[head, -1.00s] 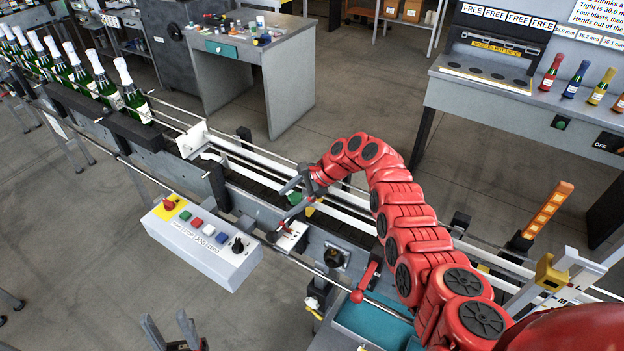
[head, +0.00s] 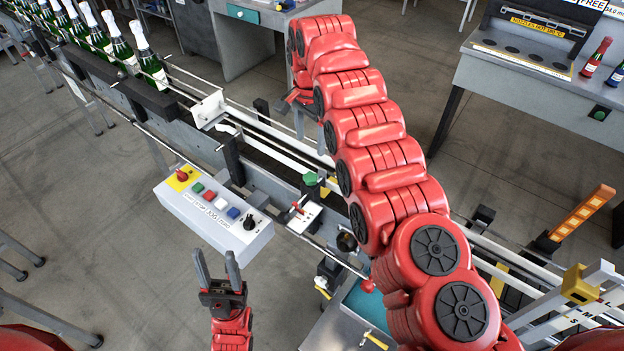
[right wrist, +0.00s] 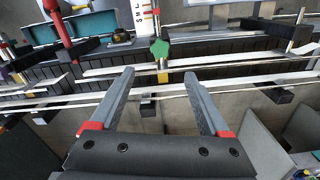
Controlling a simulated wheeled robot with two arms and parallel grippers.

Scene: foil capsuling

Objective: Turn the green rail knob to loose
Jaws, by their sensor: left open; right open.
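The green rail knob (head: 310,178) sits on the conveyor's guide rail, left of my right arm in the head view. In the right wrist view the star-shaped green knob (right wrist: 160,48) stands on a yellow-marked post, beyond and between my open fingers. My right gripper (right wrist: 159,76) is empty and apart from the knob; in the head view its fingers are largely hidden beside the arm. My left gripper (head: 218,262) is open and empty, in front of the control box.
A control box (head: 213,223) with buttons and switches stands at the conveyor's near side. A small red-lever switch plate (head: 304,217) is below the knob. Green bottles (head: 152,66) line the conveyor at the upper left. Conveyor rails (right wrist: 240,75) cross ahead of my right gripper.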

